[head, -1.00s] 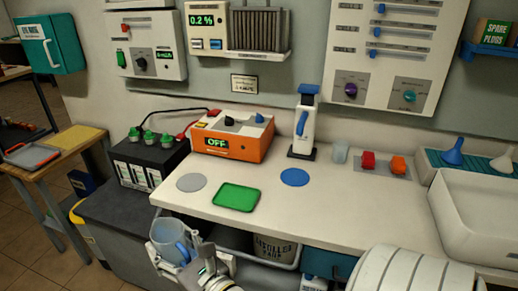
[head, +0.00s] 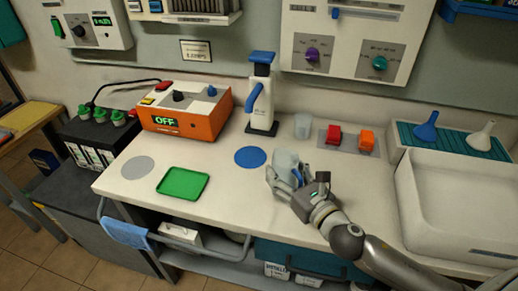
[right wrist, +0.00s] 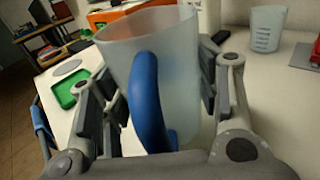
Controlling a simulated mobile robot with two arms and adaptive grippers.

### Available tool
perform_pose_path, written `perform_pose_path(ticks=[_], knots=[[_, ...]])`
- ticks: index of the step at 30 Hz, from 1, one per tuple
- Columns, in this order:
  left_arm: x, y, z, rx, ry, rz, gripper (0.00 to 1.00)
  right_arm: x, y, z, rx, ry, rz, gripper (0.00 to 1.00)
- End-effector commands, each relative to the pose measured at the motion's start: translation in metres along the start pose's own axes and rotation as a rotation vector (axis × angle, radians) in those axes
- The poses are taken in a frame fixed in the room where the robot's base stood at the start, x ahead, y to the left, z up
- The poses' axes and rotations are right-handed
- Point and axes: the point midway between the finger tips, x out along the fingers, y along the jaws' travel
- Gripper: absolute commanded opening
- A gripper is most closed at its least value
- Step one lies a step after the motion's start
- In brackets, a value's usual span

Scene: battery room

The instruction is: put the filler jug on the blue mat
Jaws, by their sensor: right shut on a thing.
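The filler jug (head: 286,160) is a translucent cup with a blue handle, which shows in the right wrist view (right wrist: 150,100). My right gripper (head: 284,177) is shut around the jug's body. It holds the jug roughly upright over the white counter, just right of the round blue mat (head: 250,157). I cannot tell whether the jug's base touches the counter. The blue mat lies flat and bare. My left gripper is not in view.
A green tray (head: 183,183) and a grey disc (head: 138,168) lie left of the mat. A white dispenser (head: 262,104) with a blue top stands behind it. A clear beaker (head: 303,125) stands behind the jug; a sink (head: 457,190) is at right.

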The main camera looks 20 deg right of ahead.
Motion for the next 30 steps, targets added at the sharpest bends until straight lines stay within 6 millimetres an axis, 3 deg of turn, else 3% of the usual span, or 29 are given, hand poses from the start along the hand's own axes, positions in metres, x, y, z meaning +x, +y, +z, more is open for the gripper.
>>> perform_pose_path(ticks=[10, 21, 30], knots=[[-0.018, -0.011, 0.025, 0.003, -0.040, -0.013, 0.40, 0.070, -0.001, 0.007, 0.005, -0.004, 0.002, 0.33], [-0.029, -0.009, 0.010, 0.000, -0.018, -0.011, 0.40, 0.156, 0.001, 0.009, 0.004, -0.002, 0.003, 0.33], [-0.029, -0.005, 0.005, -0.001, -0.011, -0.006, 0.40, 0.178, 0.001, 0.000, 0.005, 0.002, 0.005, 0.33]])
